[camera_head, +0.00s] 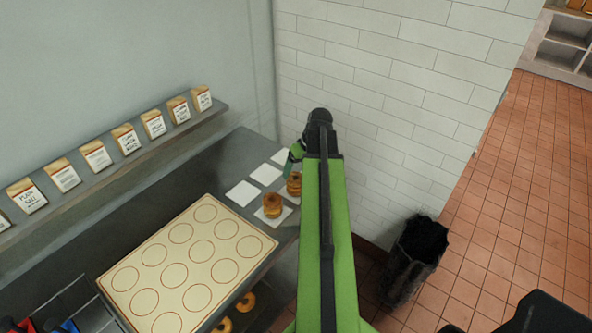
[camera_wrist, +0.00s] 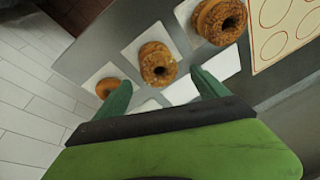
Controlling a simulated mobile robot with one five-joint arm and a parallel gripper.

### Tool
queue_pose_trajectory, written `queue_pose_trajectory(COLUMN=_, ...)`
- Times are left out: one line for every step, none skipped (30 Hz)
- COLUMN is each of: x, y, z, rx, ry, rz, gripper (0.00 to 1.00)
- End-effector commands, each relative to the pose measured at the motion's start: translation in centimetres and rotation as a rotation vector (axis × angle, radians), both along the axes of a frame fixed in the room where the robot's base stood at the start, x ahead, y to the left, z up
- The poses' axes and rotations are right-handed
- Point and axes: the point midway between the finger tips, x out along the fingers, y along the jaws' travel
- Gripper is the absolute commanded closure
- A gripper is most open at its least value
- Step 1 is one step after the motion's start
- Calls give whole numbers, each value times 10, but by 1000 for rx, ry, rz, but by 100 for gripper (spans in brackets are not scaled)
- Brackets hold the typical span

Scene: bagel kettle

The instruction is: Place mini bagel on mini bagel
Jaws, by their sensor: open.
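In the wrist view, a stack of mini bagels (camera_wrist: 220,20) sits on a white square at the top, its upper bagel dark-topped. In the head view, the stack (camera_head: 273,206) and another bagel (camera_head: 294,184) show near the counter's right edge; my arm hides the third. My gripper (camera_wrist: 160,79) is open and empty, its green fingertips apart on either side of the view toward the middle bagel. I cannot tell its height above the counter.
Empty white squares (camera_head: 243,194) lie left of the bagels. A cream board with printed circles (camera_head: 188,264) lies on the grey counter. A shelf of labelled bags (camera_head: 125,138) runs along the wall. More bagels (camera_head: 246,302) sit below the counter. A black bin (camera_head: 414,258) stands on the tiled floor.

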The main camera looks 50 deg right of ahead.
Motion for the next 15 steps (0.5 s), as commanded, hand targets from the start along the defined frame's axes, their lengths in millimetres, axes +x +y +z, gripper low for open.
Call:
queue_pose_trajectory(x=-4, y=-1, z=24, rx=0, ry=0, rz=-1, gripper=17)
queue_pose_trajectory(x=-6, y=-1, z=31, rx=1, ry=0, rz=-2, gripper=17)
queue_pose_trajectory(x=-9, y=-2, z=41, rx=0, ry=0, rz=-1, gripper=17)
queue_pose_trajectory(x=-11, y=-2, z=48, rx=0, ry=0, rz=-1, gripper=17)
queue_pose_trajectory(x=-13, y=-3, z=55, rx=0, ry=0, rz=-1, gripper=17)
queue_pose_trajectory(x=-15, y=-3, z=63, rx=0, ry=0, rz=0, gripper=17)
queue_pose_trajectory(x=-17, y=-4, z=69, rx=0, ry=0, rz=0, gripper=17)
queue_pose_trajectory(x=-18, y=-4, z=74, rx=0, ry=0, rz=0, gripper=17)
queue_pose_trajectory(x=-20, y=-5, z=80, rx=0, ry=0, rz=-1, gripper=17)
queue_pose_trajectory(x=-21, y=-5, z=83, rx=0, ry=0, rz=-1, gripper=17)
queue_pose_trajectory(x=-22, y=-5, z=85, rx=0, ry=0, rz=-1, gripper=17)
queue_pose_trajectory(x=-24, y=-6, z=87, rx=0, ry=0, rz=-1, gripper=17)
queue_pose_trajectory(x=-24, y=-6, z=87, rx=0, ry=0, rz=-1, gripper=17)
queue_pose_trajectory(x=-24, y=-6, z=87, rx=0, ry=0, rz=0, gripper=17)
queue_pose_trajectory(x=-25, y=-6, z=86, rx=0, ry=0, rz=0, gripper=17)
